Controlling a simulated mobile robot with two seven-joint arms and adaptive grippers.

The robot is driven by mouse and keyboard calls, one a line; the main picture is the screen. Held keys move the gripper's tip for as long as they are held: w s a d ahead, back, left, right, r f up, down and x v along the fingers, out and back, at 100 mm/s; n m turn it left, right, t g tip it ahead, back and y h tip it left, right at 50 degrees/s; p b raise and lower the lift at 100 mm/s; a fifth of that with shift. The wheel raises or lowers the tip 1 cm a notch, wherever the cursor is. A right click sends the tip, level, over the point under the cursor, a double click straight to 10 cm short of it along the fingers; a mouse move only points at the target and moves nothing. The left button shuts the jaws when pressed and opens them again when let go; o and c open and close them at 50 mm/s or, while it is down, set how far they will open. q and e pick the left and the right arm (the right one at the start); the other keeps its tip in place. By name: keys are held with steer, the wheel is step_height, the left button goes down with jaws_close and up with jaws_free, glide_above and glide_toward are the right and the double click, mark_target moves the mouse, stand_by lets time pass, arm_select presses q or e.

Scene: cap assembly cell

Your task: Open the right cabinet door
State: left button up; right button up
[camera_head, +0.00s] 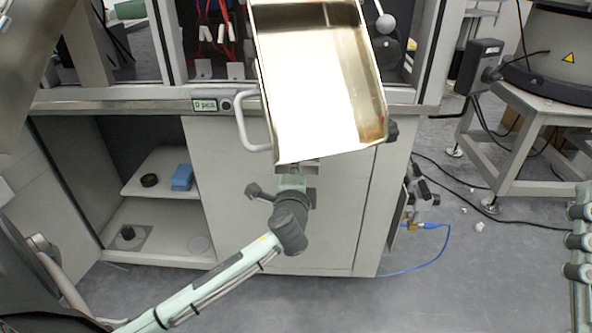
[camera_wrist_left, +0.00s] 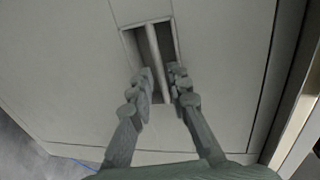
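The right cabinet door (camera_head: 340,215) is a flat light-grey panel, and it appears closed. In the left wrist view the door (camera_wrist_left: 75,60) has a recessed slot with an upright bar handle (camera_wrist_left: 154,45) in it. My left gripper (camera_head: 297,172) is at the door's upper part, just below the metal tray. In the left wrist view the left gripper's fingertips (camera_wrist_left: 163,78) are close together, one on each side of the bar's lower part. Whether they press on it is not clear. The handle is hidden in the head view.
A shiny metal tray (camera_head: 318,75) hangs over the counter edge and hides the door's top. A white curved handle (camera_head: 243,122) is beside it. The open left compartment holds a blue block (camera_head: 182,177). A blue cable (camera_head: 440,250) lies on the floor at right.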

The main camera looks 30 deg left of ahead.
arm_select(q)
steer(key=shift+x, duration=1)
steer(key=shift+c, duration=0.6)
jaws_close()
